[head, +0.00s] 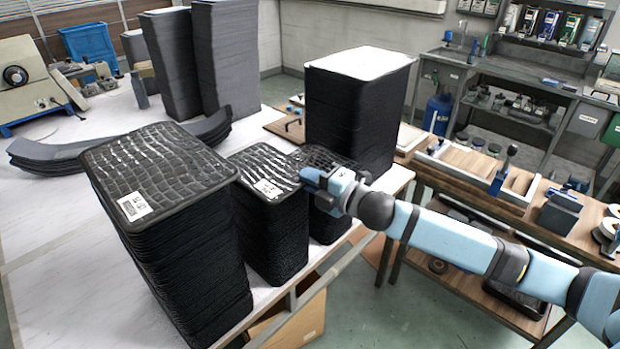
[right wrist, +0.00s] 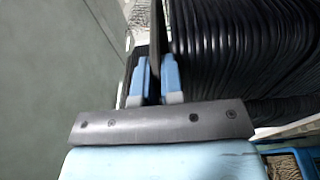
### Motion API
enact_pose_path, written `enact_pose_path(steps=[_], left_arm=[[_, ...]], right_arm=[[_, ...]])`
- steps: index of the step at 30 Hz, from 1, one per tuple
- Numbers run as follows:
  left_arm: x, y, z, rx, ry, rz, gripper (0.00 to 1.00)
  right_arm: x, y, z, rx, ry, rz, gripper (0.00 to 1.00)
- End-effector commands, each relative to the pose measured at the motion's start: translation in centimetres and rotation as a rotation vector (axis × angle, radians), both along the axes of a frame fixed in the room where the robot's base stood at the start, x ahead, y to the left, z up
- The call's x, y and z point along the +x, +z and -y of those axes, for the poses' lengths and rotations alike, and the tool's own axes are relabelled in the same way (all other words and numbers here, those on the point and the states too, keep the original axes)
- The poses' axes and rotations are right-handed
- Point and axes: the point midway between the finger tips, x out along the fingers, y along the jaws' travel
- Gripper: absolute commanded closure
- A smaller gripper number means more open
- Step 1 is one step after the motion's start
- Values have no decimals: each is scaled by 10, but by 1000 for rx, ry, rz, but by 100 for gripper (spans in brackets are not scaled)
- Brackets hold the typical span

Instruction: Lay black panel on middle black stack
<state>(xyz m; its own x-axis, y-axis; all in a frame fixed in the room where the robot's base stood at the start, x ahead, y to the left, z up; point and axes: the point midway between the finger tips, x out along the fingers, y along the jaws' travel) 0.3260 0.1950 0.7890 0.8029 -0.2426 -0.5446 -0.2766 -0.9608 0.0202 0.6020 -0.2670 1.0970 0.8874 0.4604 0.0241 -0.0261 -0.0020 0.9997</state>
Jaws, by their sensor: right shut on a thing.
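My right gripper (head: 309,177) is at the near edge of the right-hand black stack (head: 327,224), close to the right side of the middle black stack (head: 277,235). In the right wrist view its two fingers (right wrist: 156,72) are shut on the thin edge of a black panel (right wrist: 155,40). That panel lies close against a tall black stack (right wrist: 225,50); I cannot tell whether they touch. The middle stack has a crocodile-textured top with a white label. The textured black surface (head: 322,158) beyond the gripper is partly hidden by it. My left gripper is not in view.
A larger textured black stack (head: 165,185) with a label stands at the left front. A tall black stack with a white top (head: 360,62) stands behind the gripper. Grey stacks (head: 228,60) and curved grey sheets (head: 60,153) are farther back. A wooden workbench (head: 480,180) stands right.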

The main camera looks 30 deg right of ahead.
Motion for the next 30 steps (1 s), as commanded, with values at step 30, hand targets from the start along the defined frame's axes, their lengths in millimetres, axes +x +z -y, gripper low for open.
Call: enact_pose_path(steps=[30], left_arm=[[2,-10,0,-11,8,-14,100]], right_arm=[[-64,-16,30,-7,-2,-21,62]])
